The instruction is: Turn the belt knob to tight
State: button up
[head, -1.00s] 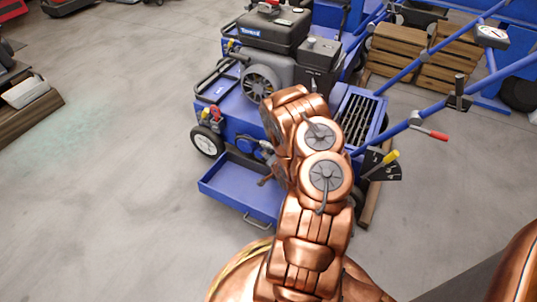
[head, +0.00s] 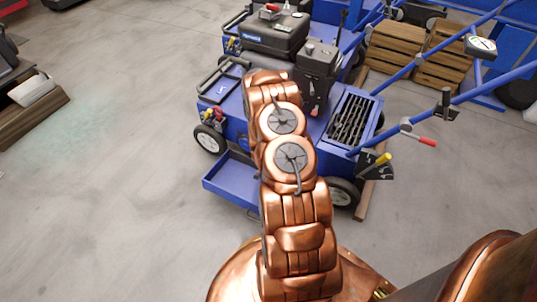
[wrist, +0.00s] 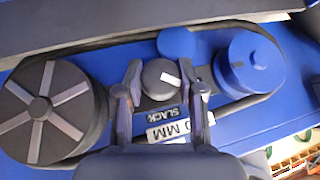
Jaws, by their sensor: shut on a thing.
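The belt knob (wrist: 157,86) is a small round dark grey knob with a white pointer mark, in the middle of the wrist view. The mark lies on its right side and points right and slightly down. A label reading SLACK (wrist: 168,116) sits just below the knob. My gripper (wrist: 161,80) has one finger on each side of the knob and is shut on it. In the head view my copper arm hides the gripper and the knob at the blue aerator (head: 232,122).
A dark belt (wrist: 120,52) loops around a spoked grey pulley (wrist: 42,110) on the left and a blue pulley (wrist: 250,64) on the right, both close to my fingers.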

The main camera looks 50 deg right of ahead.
jog(key=shift+w+r+g+h+p, duration=0.15)
jog(key=shift+r+g+h+p, duration=0.15)
jog(key=shift+g+p, duration=0.55)
jog(key=shift+f+n+g+h+p, duration=0.2)
jog(key=shift+n+g+h+p, duration=0.2)
jog(key=shift+n+g+p, duration=0.5)
jog(key=shift+f+g, duration=0.15)
jog(key=shift+g, duration=0.4)
jog(key=shift+g+h+b, duration=0.3)
jog(key=shift+g+b, duration=0.4)
jog(key=shift+b, duration=0.4)
jog(key=shift+d+n+g+b, duration=0.1)
jog(key=shift+n+g+b, duration=0.25)
jog(key=shift+b, duration=0.35)
jog(key=o, duration=1.2)
jog(key=shift+c, duration=0.2)
